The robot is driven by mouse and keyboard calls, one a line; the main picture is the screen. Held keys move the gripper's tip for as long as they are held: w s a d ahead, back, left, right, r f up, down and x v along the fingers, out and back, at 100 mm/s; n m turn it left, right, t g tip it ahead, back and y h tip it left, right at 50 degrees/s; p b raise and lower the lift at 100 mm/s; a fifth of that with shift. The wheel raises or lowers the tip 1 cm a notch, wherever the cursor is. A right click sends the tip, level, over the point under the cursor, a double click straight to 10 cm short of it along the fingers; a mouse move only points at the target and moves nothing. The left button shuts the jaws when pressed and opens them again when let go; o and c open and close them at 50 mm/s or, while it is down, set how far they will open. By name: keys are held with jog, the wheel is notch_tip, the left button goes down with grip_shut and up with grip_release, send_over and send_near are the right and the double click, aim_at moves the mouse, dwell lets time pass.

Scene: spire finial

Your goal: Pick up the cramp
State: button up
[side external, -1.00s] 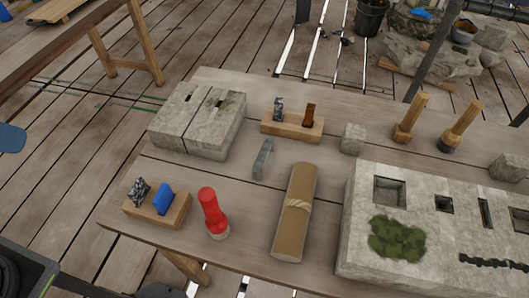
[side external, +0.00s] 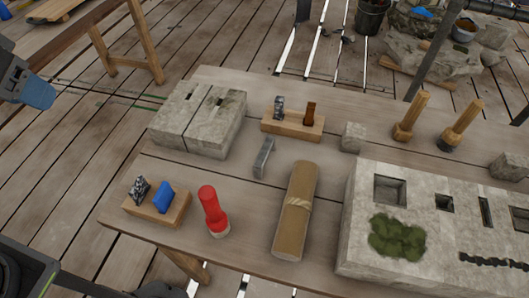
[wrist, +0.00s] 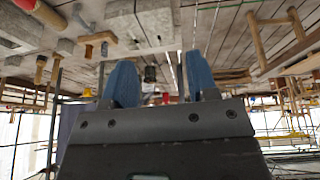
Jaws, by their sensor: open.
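The cramp (side external: 264,157), a small grey metal bar with bent ends, lies on the wooden table between the split stone slab and the rolled bundle. My gripper (side external: 38,94) is at the left edge of the side view, above the deck and well apart from the cramp. Only part of it shows there. In the wrist view its two blue fingers (wrist: 161,72) stand apart with nothing between them.
Around the cramp are the slotted stone slab (side external: 184,137), two wooden holders (side external: 300,128) (side external: 150,209), a red-topped cylinder (side external: 211,208), a tied tan roll (side external: 296,228) and a small stone cube (side external: 353,137). A large stone block with sockets (side external: 350,240) stands right.

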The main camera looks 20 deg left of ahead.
jog(key=w+d+g, duration=0.2)
jog(key=w+d, duration=0.5)
jog(key=w, duration=0.1)
jog(key=g, duration=0.3)
send_over(260, 160)
notch_tip(260, 160, down, 14)
jog(key=shift+m+y, duration=0.3)
jog(key=shift+m, duration=0.1)
jog(key=f, duration=0.9)
jog(key=shift+s, duration=0.3)
jog(key=shift+w+f, duration=0.15)
jog(key=shift+f, duration=1.15)
jog(key=shift+w+f, duration=0.15)
jog(key=shift+f, duration=1.15)
grip_shut()
